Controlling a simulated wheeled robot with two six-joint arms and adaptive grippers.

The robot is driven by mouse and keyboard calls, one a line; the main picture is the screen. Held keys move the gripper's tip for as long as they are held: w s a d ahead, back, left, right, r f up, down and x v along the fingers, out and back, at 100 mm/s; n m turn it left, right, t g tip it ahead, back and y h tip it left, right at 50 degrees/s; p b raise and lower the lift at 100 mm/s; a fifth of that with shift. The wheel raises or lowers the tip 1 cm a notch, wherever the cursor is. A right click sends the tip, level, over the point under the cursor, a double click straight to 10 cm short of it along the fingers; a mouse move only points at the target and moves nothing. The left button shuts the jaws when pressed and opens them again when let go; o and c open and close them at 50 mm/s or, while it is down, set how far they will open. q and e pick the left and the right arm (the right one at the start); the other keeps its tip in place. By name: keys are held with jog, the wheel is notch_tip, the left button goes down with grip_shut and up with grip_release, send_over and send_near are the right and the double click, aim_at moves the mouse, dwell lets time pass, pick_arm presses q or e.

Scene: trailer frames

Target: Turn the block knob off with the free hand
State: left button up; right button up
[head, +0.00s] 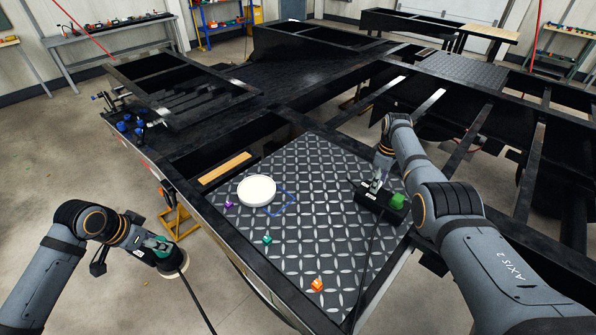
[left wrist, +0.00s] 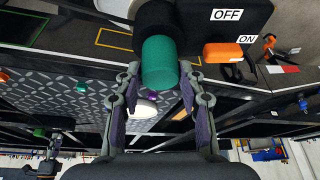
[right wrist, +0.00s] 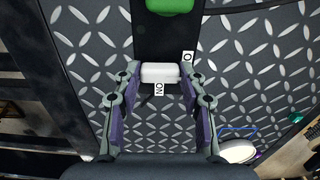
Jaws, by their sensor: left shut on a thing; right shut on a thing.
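My left gripper (head: 160,247) is shut on a green cylindrical handle (left wrist: 159,62) of a tool with a pale disc (head: 179,262). The tool is held off the trailer's left side. In the left wrist view its black body has OFF and ON labels and an orange switch (left wrist: 222,52) near ON. My right gripper (head: 376,185) is at a black block (head: 378,203) over the tread plate. In the right wrist view the block's white knob (right wrist: 160,72) is between the fingertips, with an ON label below it and a partly hidden label beside it. A green part (head: 398,201) is on the block.
The tread plate (head: 320,190) carries a white round disc (head: 257,190), a blue square outline, and purple (head: 229,204), teal (head: 267,240) and orange (head: 317,285) pieces. Black cables run from both tools. Trailer beams lie behind and to the right.

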jog(key=shift+w, duration=0.1)
jog(key=o, duration=1.1)
jog(key=shift+a, duration=0.1)
jog(key=shift+o, duration=0.2)
notch_tip(320, 180, up, 12)
